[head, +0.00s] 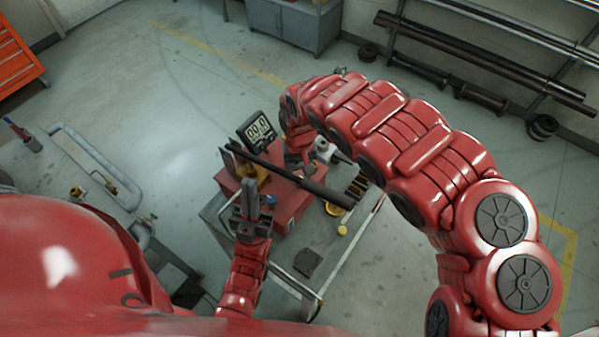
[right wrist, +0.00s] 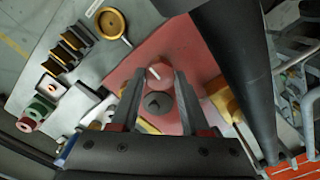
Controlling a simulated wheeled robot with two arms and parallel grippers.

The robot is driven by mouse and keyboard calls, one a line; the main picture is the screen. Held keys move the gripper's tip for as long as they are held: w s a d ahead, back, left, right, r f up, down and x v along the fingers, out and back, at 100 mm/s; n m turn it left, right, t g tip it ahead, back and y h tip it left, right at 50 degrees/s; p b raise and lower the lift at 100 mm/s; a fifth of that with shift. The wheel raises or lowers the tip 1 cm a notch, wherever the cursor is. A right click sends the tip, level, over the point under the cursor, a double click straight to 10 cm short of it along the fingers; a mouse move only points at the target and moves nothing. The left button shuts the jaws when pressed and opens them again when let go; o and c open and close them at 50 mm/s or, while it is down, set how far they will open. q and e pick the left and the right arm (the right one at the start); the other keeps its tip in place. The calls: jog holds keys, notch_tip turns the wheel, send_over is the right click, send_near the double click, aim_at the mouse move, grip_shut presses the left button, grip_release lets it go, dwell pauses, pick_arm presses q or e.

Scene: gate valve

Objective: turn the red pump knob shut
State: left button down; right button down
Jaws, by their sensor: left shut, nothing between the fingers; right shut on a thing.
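The red knob (right wrist: 160,73), a round cap with a white line across it, sits on the red pump body (right wrist: 128,75) in the right wrist view. My right gripper (right wrist: 160,76) is shut on the knob, one finger on each side. A dark round cap (right wrist: 158,103) lies between the fingers, nearer the palm. In the head view the red pump body (head: 291,196) stands on a cart; the knob is hidden there and my right gripper cannot be made out clearly. My left gripper (head: 246,192) is shut and empty, pointing up beside the pump's near left side.
A thick dark bar (head: 315,187) crosses above the pump and rises close beside my right gripper (right wrist: 232,60). Brass and dark fittings (right wrist: 70,48) lie on the cart. A bench with a bent pipe (head: 95,155) is at the left.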

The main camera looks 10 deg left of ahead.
aim_at(300, 174)
dwell(0.5)
jog(key=shift+c, duration=1.9)
grip_release()
jog(key=shift+r, duration=0.1)
jog(key=shift+w+r, duration=0.1)
jog(key=shift+r, duration=0.25)
notch_tip(300, 174, up, 5)
jog(key=p, duration=0.2)
jog(key=shift+w+f+p, duration=0.1)
jog(key=shift+f+p, duration=0.1)
jog(key=shift+p, duration=0.15)
notch_tip(300, 174, up, 12)
jog(key=shift+p, duration=0.3)
